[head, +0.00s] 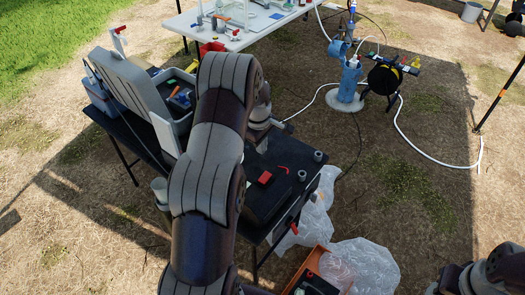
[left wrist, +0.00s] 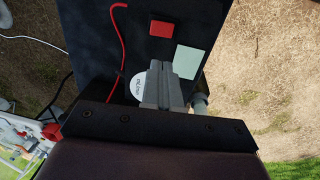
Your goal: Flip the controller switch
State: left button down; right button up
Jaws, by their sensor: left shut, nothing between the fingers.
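A black box (head: 262,204), which looks like the controller, sits on the dark table. A red square (head: 265,178) shows at its far end; a matching red square (left wrist: 163,28) and a pale green patch (left wrist: 187,62) show on a black surface in the left wrist view. I cannot make out which part is the switch. My left gripper (left wrist: 167,72) is shut and empty, its fingertips over the dark surface near the pale patch; contact cannot be told. In the head view my left arm hides most of it. My right gripper is out of view.
The dark table (head: 232,232) also holds an open grey case (head: 135,85), a red cord (left wrist: 123,40) and small grey cylinders (head: 318,156). Clear plastic bags (head: 362,265) and an orange crate (head: 310,262) lie near its front. A blue pump (head: 350,80) stands beyond.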

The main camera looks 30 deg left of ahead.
aim_at(268, 175)
pick_arm(q)
jog(key=shift+s+d+f+t+b, duration=0.15)
jog(key=shift+s+d+t+b, duration=0.2)
jog(key=shift+t+b, duration=0.25)
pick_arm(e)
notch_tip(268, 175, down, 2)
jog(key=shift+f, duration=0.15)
pick_arm(q)
jog(key=shift+w, duration=0.1)
jog(key=p+x, duration=0.3)
jog(key=x, duration=1)
jog(key=shift+d+f, duration=0.1)
jog(key=shift+f, duration=0.4)
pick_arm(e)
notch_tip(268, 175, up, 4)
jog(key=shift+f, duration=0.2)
